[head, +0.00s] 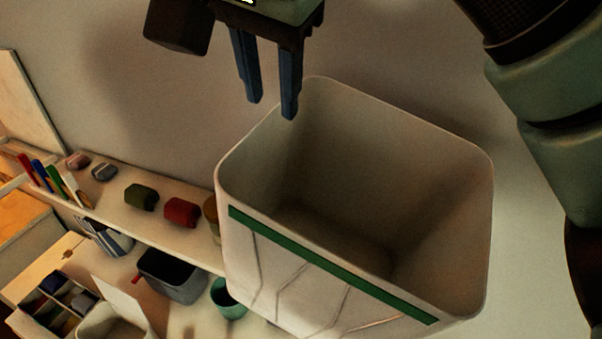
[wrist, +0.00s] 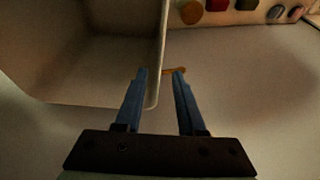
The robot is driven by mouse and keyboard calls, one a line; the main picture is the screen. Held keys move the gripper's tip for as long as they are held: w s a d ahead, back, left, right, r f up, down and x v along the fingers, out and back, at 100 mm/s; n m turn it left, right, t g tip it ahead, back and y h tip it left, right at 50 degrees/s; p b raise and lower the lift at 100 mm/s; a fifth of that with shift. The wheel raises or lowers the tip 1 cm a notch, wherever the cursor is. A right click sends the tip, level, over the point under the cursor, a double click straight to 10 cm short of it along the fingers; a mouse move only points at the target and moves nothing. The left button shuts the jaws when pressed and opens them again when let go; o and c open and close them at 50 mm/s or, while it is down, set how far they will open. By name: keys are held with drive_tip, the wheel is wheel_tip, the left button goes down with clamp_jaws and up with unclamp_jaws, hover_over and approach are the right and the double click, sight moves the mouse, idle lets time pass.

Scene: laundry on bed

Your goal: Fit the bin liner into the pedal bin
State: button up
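A large white open-topped container (head: 455,255) with rounded corners fills the middle of the head view. It has a green band and thin crease-like lines on its front. I cannot tell whether it is the bin liner or the bin; its inside looks empty. It also shows at the upper left of the wrist view (wrist: 95,70). My gripper (head: 270,108) has two blue fingers, apart with nothing held between them. They point down at the container's left rear rim. In the wrist view, the rim edge runs between the fingertips (wrist: 160,71); contact is unclear.
A dark grey open bin (head: 172,275) with a red tab stands at the lower left, beside a green cup (head: 228,298). A shelf (head: 115,190) holds a green item (head: 141,197), a red item (head: 182,212) and pens. A divided tray (head: 65,300) is at the lower left.

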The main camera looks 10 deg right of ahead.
sight(276, 120)
drive_tip(key=b+x, duration=0.2)
drive_tip(key=x, duration=0.3)
drive_tip(key=shift+w+d+f, duration=0.1)
drive_tip(key=shift+w+d, duration=0.05)
drive_tip(key=shift+w, duration=0.05)
drive_tip(key=shift+s, duration=0.15)
drive_tip(key=shift+f, duration=0.15)
idle(0.5)
clamp_jaws()
idle(1.3)
